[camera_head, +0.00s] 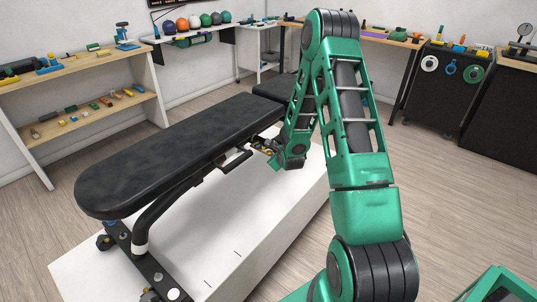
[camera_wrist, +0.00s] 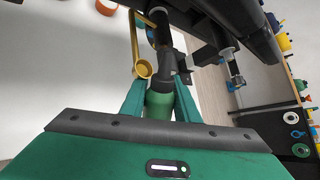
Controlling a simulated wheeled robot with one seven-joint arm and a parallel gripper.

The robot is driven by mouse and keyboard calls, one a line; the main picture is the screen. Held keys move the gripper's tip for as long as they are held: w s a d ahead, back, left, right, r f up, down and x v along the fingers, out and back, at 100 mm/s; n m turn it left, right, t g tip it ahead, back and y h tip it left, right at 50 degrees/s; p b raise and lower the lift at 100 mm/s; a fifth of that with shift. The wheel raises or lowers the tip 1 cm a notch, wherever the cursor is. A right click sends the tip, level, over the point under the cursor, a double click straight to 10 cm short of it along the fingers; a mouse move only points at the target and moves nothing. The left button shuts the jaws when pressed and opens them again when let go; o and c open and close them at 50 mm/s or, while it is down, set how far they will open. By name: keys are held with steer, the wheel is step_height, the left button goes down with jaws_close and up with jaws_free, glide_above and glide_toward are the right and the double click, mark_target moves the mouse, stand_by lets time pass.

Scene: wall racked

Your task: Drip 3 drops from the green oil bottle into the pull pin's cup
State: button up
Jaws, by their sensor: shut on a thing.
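My gripper (camera_wrist: 160,97) is shut on the green oil bottle (camera_wrist: 159,106) between its two green fingers in the wrist view. The bottle's upper end meets dark parts in the picture; I cannot tell where its tip ends and the bench frame begins. A small yellow cup (camera_wrist: 143,69) on a yellow bracket is just left of the bottle's top; it looks like the pull pin's cup. I cannot tell whether they touch, and no drops show. In the head view my gripper (camera_head: 280,154) is beside the bench's underside, near small yellow parts (camera_head: 262,149); the bottle is not clear there.
The black weight bench (camera_head: 175,148) stands on a white platform (camera_head: 235,225), its pad and frame close to my gripper. Wooden shelves (camera_head: 85,65) line the left wall, and a dark rack (camera_head: 455,85) stands at the right. Open floor lies at the right.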

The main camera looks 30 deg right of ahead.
steer(key=shift+w+a+r, duration=0.1)
step_height(320, 180, up, 7)
stand_by(1.1)
steer(key=shift+m+t+y, duration=0.3)
steer(key=shift+m+t, duration=0.2)
steer(key=shift+t, duration=0.3)
steer(key=shift+w+m+t+y, duration=0.1)
steer(key=shift+m+t+y, duration=0.2)
steer(key=shift+m+t, duration=0.6)
stand_by(1.0)
steer(key=shift+m+t, duration=0.8)
steer(key=shift+t, duration=0.4)
stand_by(0.8)
steer(key=shift+f, duration=0.2)
steer(key=shift+r+m+t, duration=0.1)
steer(key=shift+m+t, duration=0.4)
steer(key=shift+t, duration=0.1)
stand_by(1.0)
